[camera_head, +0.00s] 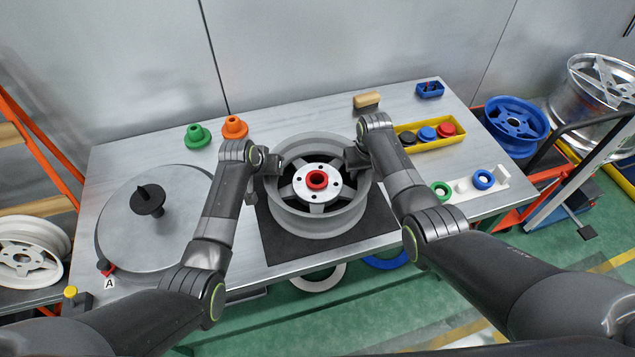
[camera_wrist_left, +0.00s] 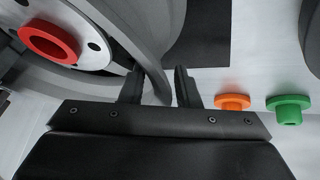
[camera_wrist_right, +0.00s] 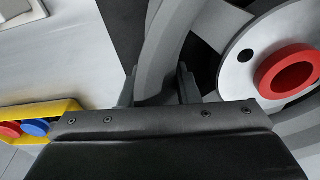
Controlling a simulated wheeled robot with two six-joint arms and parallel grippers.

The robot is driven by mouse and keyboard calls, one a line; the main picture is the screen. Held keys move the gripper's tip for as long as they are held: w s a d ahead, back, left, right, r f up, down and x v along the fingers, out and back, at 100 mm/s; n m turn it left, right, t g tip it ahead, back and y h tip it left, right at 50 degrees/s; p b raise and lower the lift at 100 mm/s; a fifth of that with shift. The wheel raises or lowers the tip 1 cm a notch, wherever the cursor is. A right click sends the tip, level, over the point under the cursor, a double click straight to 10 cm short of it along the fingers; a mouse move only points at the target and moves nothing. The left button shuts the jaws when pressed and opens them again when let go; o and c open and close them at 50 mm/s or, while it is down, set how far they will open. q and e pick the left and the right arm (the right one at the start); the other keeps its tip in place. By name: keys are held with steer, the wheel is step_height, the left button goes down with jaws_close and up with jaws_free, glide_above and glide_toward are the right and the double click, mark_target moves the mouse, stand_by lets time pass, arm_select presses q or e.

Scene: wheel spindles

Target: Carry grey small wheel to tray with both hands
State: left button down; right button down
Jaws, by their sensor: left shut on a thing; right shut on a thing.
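The grey small wheel (camera_head: 318,222) lies flat, face up, over a black mat (camera_head: 278,248) at the middle of the table; I cannot tell whether it touches the mat. A red ring (camera_head: 316,180) sits at its hub. My left gripper (camera_head: 268,162) is shut on the left side of its rim, and the left wrist view shows the rim (camera_wrist_left: 152,65) between the fingers (camera_wrist_left: 158,87). My right gripper (camera_head: 354,158) is shut on the right side, with the rim (camera_wrist_right: 153,70) between its fingers (camera_wrist_right: 159,88). I cannot tell which thing is the tray.
A round grey plate (camera_head: 180,240) with a black spindle (camera_head: 150,200) is at left. Green (camera_head: 198,135) and orange (camera_head: 235,127) flanged parts stand behind. A yellow bin (camera_head: 408,126), a wooden block (camera_head: 367,100) and a white holder (camera_head: 462,187) with rings are at right. A blue wheel (camera_head: 516,118) lies beyond.

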arm_select(q)
steer(key=shift+w+r, duration=0.15)
arm_select(e)
steer(key=shift+w+r, duration=0.1)
arm_select(q)
steer(key=shift+r, duration=0.1)
arm_select(e)
steer(key=shift+r, duration=0.1)
